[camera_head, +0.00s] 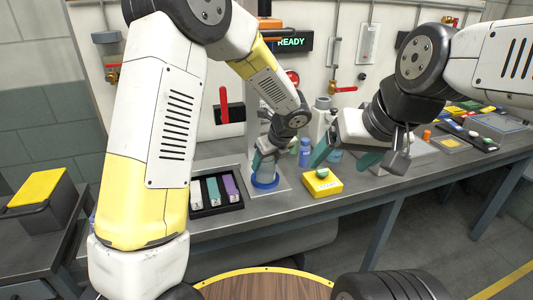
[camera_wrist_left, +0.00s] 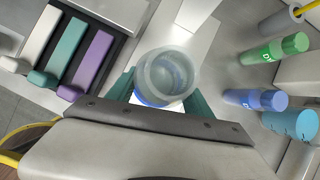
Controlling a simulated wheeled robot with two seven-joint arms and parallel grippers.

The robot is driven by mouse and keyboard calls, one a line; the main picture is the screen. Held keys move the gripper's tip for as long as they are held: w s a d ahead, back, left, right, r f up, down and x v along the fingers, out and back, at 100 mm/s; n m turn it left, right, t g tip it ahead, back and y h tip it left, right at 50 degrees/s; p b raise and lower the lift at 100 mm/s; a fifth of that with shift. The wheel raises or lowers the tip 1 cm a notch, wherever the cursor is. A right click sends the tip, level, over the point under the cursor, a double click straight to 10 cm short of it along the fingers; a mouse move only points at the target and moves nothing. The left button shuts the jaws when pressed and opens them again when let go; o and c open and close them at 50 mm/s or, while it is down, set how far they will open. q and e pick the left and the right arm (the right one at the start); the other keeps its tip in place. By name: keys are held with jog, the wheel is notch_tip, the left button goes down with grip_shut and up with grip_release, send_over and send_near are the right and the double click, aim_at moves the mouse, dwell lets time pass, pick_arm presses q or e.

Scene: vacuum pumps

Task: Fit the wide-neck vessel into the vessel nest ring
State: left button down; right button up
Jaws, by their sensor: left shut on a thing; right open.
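The wide-neck vessel (camera_wrist_left: 168,76) is a clear, round, open-mouthed glass in the left wrist view, between the teal fingers of my left gripper (camera_wrist_left: 158,100). My left gripper (camera_head: 266,160) is shut on it. The blue vessel nest ring (camera_head: 265,182) sits on a pale plate on the bench, directly under that gripper. In the wrist view its blue rim (camera_wrist_left: 150,101) shows just below the vessel. I cannot tell whether the vessel is seated in the ring or just above it. In the head view the vessel is mostly hidden by the gripper. My right gripper (camera_head: 343,157) is open and empty to the right.
A black tray (camera_head: 217,209) with white, teal and purple pieces lies left of the ring. A yellow block (camera_head: 322,184) with a green top stands to the right. Blue and green capped bottles (camera_wrist_left: 256,99) stand close by. A READY display (camera_head: 291,43) is behind.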

pick_arm(q)
jog(key=shift+f, duration=0.2)
dwell(0.6)
jog(key=shift+c, duration=1.6)
grip_release()
jog(key=v, duration=0.7)
jog(key=shift+r, duration=0.35)
jog(key=shift+s+d, duration=0.1)
jog(key=shift+s, duration=0.05)
